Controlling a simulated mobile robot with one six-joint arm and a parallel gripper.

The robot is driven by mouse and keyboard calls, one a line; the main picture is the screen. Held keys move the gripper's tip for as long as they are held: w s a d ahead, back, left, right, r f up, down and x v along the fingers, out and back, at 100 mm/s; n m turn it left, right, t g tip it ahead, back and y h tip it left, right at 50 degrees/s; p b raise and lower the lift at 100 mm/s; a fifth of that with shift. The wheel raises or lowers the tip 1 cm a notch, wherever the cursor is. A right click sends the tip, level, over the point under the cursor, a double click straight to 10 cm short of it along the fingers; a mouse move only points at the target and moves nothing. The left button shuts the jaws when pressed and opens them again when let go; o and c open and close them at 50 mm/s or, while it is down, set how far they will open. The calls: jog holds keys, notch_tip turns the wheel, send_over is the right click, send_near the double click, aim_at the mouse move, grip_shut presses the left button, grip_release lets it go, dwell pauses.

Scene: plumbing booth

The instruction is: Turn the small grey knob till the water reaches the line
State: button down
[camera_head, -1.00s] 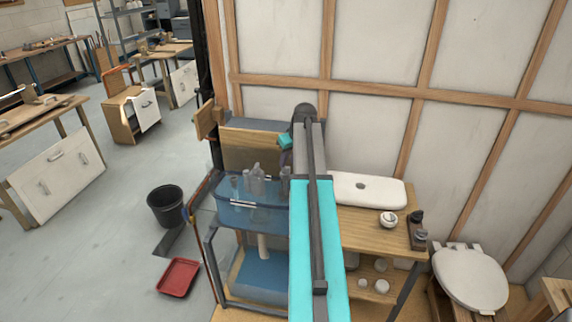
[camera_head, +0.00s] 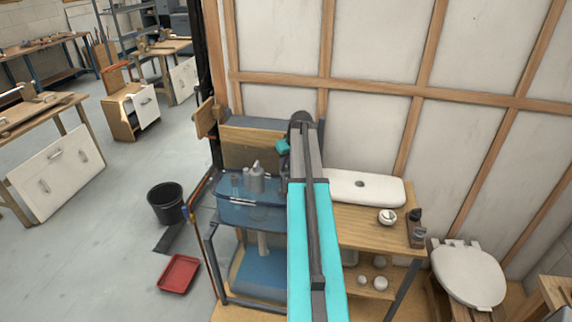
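A clear blue-tinted tank (camera_head: 240,212) stands on a dark metal frame left of my arm. Grey fittings (camera_head: 257,178) rise inside it, and a pale pipe (camera_head: 263,243) hangs below it. The small grey knob cannot be made out, and neither can the line or the exact water level. My teal and grey arm reaches away over the bench. The wrist end is beside the tank's right back corner, with a teal part (camera_head: 283,146) showing there. The fingertips are hidden or too small to make out, so whether my gripper is open or touching anything is unclear.
A white cistern lid (camera_head: 362,187) and a small round white part (camera_head: 387,217) lie on the wooden bench right of my arm. Dark bottles (camera_head: 416,230) stand at its edge. A toilet (camera_head: 468,275) is at right. A black bucket (camera_head: 166,204) and red tray (camera_head: 179,274) sit on the floor.

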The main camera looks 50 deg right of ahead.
jog(key=shift+d+n+b, duration=0.1)
jog(key=shift+n+b, duration=0.2)
jog(key=shift+d+f+n+y+b, duration=0.1)
jog(key=shift+n+y+b, duration=0.45)
jog(key=shift+n, duration=0.25)
jog(key=shift+n+y+b, duration=0.25)
jog(key=shift+n+b, duration=0.3)
jog(key=shift+n, duration=0.35)
jog(key=c, duration=1.8)
grip_release()
jog(key=shift+r, duration=0.25)
jog(key=shift+b+v, duration=1.8)
jog(key=shift+v, duration=5.05)
jog(key=shift+s+d+f, duration=0.1)
jog(key=shift+s+f, duration=0.05)
